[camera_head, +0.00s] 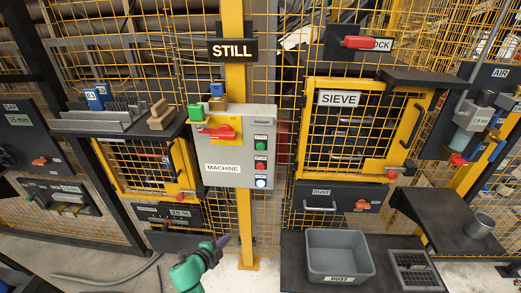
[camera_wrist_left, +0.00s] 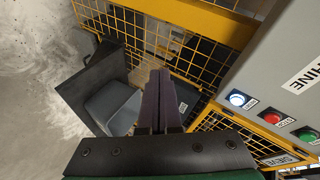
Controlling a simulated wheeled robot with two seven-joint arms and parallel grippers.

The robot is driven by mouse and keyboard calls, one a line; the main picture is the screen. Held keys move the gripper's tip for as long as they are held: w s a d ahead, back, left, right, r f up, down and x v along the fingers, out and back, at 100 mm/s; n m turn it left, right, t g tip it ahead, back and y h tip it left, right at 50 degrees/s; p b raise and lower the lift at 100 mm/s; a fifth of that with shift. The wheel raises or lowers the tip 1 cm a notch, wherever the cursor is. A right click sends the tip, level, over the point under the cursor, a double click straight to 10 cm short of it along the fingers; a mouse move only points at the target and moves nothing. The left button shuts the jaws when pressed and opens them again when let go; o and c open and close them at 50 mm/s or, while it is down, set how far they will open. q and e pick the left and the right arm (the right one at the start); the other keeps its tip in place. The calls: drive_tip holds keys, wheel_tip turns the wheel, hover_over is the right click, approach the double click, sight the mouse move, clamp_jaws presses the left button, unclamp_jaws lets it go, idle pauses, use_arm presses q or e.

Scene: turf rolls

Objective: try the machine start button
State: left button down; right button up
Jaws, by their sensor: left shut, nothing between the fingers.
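The grey box (camera_head: 213,180) labelled MACHINE hangs on the yellow post. Its right side has a column of buttons: a green button (camera_head: 261,147) on top, a red button (camera_head: 261,166) in the middle, and a lit white button (camera_head: 261,182) at the bottom. Their small labels are hard to read. The left wrist view also shows the green button (camera_wrist_left: 307,133), red button (camera_wrist_left: 271,116) and lit white button (camera_wrist_left: 237,98). My left gripper (camera_head: 226,240) is shut and empty, below the box and apart from the buttons. My right gripper is not in view.
A sign (camera_head: 233,50) reads STILL. A red handle (camera_head: 218,132) sits on the box's yellow plate, with small blocks above. A SIEVE door (camera_head: 340,99) is to the right, over a grey DUST bin (camera_head: 340,258). Yellow mesh fencing stands behind.

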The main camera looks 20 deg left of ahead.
use_arm(q)
drive_tip(key=w+d+r+m+t+h, duration=0.1)
drive_tip(key=d+r+m+h, duration=0.1)
drive_tip(key=r+m, duration=0.4)
drive_tip(key=w+d+r+m+t+h+b, duration=0.1)
drive_tip(key=r+m, duration=0.4)
drive_tip(key=r, duration=0.9)
drive_tip(key=w+d+r+m+t+h+b, duration=0.1)
drive_tip(key=d+r+m+h, duration=0.4)
drive_tip(key=r, duration=0.5)
drive_tip(key=shift+w+d+r+m+t, duration=0.3)
drive_tip(key=shift+w+m+t, duration=0.4)
drive_tip(key=shift+w, duration=0.55)
drive_tip(key=shift+w+f, duration=0.1)
drive_tip(key=b, duration=0.3)
approach(261, 146)
drive_tip(key=shift+w+d+r, duration=0.2)
drive_tip(key=shift+w+d, duration=2)
drive_tip(key=shift+w+a, duration=0.15)
drive_tip(key=shift+w, duration=0.3)
